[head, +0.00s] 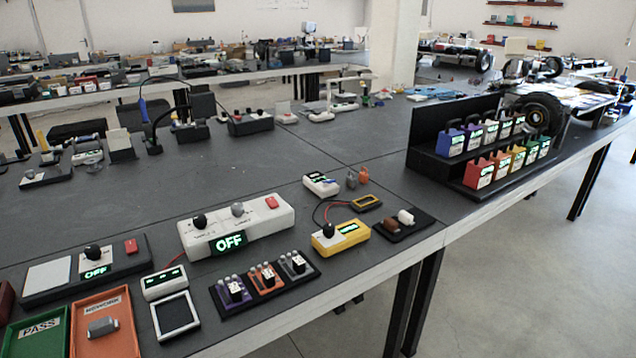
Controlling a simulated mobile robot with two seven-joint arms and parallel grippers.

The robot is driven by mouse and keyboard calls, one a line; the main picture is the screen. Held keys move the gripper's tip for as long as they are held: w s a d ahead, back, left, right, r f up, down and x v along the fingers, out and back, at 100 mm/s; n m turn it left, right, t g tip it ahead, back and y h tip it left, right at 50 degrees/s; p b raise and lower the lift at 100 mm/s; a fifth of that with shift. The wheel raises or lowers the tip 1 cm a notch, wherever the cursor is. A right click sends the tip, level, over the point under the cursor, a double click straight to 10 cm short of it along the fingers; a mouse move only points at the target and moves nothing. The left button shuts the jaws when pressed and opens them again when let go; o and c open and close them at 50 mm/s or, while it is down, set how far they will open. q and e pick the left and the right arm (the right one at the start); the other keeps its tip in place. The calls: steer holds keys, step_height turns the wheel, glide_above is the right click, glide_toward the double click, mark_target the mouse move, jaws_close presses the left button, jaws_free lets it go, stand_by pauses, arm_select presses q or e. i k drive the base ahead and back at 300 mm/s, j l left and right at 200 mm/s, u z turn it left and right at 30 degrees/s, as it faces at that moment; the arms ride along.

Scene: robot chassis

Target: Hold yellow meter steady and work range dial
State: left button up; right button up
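The yellow meter (341,237) lies on the dark workbench near its front edge, in the middle of the head view. Its black range dial (328,230) sits on the left of its top face. A lit green display shows on the right of that face; its text is too small to read. A red and a black lead run from the meter's far side toward a yellow-framed piece (367,202) behind it. Neither of my grippers is in view, and nothing touches the meter.
A white power unit (236,226) reading OFF stands left of the meter. A tray of small modules (264,283) lies front left, and a black tray (403,225) lies close on the right. A stepped rack (470,177) of coloured packs stands further right. Green and orange trays (105,325) lie front left.

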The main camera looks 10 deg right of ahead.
mark_target(329, 229)
steer(key=i+l+u, duration=0.1)
steer(key=l+u, duration=0.3)
steer(key=i+l+u, duration=0.1)
steer(key=l+u, duration=0.5)
steer(key=l, duration=0.7)
